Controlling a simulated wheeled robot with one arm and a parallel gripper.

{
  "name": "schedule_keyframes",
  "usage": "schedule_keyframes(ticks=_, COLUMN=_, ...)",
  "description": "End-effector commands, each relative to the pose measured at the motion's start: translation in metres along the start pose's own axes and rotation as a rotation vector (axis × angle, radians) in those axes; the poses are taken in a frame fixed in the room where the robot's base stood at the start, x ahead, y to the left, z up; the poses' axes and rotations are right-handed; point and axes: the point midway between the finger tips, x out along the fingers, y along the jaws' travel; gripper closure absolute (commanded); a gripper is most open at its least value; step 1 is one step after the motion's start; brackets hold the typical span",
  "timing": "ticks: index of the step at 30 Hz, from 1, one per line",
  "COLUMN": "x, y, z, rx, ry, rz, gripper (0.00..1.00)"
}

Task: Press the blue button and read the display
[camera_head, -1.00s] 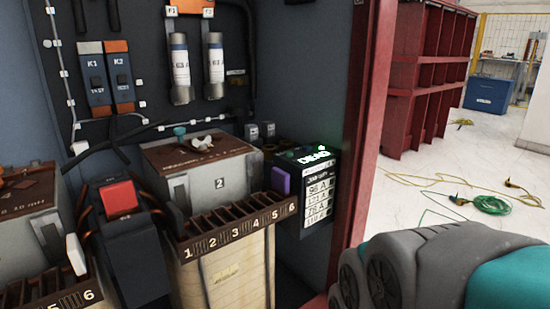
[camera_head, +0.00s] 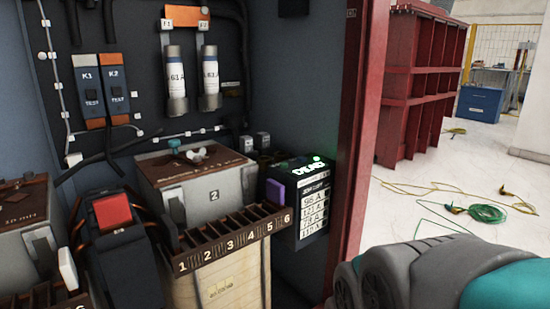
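The black display box (camera_head: 297,205) stands right of the numbered terminal strip. Its top shows "DEAD" in lit letters beside a green light (camera_head: 317,159). White labels on its front carry ampere figures, roughly 98 A, 121 A, 78 A and 115 A, too small to read surely. I cannot make out a clear blue button. A purple-blue block (camera_head: 275,192) sits at the strip's right end. Two blue-grey modules, K1 (camera_head: 89,90) and K2 (camera_head: 117,88), marked TEST, are on the back panel. My grey and teal arm (camera_head: 440,275) fills the lower right; my gripper is out of view.
A red switch (camera_head: 112,211) and the transformer box marked 2 (camera_head: 195,190) stand left of the display. The cabinet's red post (camera_head: 365,130) rises between the display and the open floor. Green and yellow cables (camera_head: 487,213) lie on that floor.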

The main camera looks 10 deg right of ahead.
Motion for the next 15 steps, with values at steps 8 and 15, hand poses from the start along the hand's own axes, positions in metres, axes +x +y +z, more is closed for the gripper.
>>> schedule_keyframes(ticks=8, x=0.0, y=0.0, z=0.0, rx=0.0, ry=0.0, rz=0.0, gripper=1.0)
schedule_keyframes(ticks=15, x=0.0, y=0.0, z=0.0, rx=0.0, ry=0.0, rz=0.0, gripper=1.0)
